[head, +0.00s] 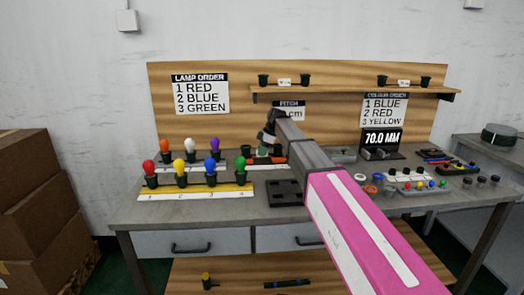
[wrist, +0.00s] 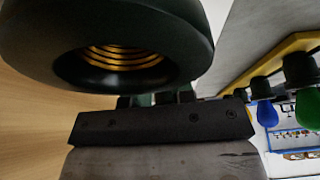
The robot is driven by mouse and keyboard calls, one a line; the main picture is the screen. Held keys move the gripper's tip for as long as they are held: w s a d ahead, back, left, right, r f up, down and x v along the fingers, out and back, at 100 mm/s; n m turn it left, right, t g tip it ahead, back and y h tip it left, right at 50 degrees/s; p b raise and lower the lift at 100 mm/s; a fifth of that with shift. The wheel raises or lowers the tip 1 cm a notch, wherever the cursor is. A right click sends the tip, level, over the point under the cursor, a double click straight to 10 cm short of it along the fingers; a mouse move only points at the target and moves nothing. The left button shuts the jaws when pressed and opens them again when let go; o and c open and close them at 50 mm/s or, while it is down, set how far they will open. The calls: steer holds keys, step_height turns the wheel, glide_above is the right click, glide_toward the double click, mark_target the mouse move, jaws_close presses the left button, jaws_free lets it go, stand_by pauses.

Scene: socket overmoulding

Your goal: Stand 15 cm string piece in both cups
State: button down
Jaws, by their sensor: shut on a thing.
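My gripper (head: 268,132) is at the end of my raised arm, above the back of the bench and in front of the wooden back panel. In the wrist view a large dark socket (wrist: 185,25) with a brass-coloured thread inside fills the top, right at my jaws (wrist: 158,98). My gripper is shut on it; the fingertips are mostly hidden. No string between sockets can be made out. On the shelf stand a left pair of black cups (head: 264,80) (head: 303,80) and a right pair (head: 382,81) (head: 426,82), each with a small label between, too small to read.
A yellow-edged rail (head: 195,192) holds several coloured lamps, with another lamp row behind. A dark block (head: 285,193) lies beside it. A 70.0 MM display (head: 383,138) and many small parts are at right. My arm partly covers the pitch sign (head: 290,105). The shelf (head: 345,91) is clear between the pairs.

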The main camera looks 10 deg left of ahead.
steer(key=shift+f, duration=0.85)
steer(key=c, duration=0.9)
jaws_free()
steer(key=shift+r, duration=0.1)
steer(key=v, duration=1)
steer(key=shift+d+r, duration=0.15)
steer(key=shift+r, duration=0.2)
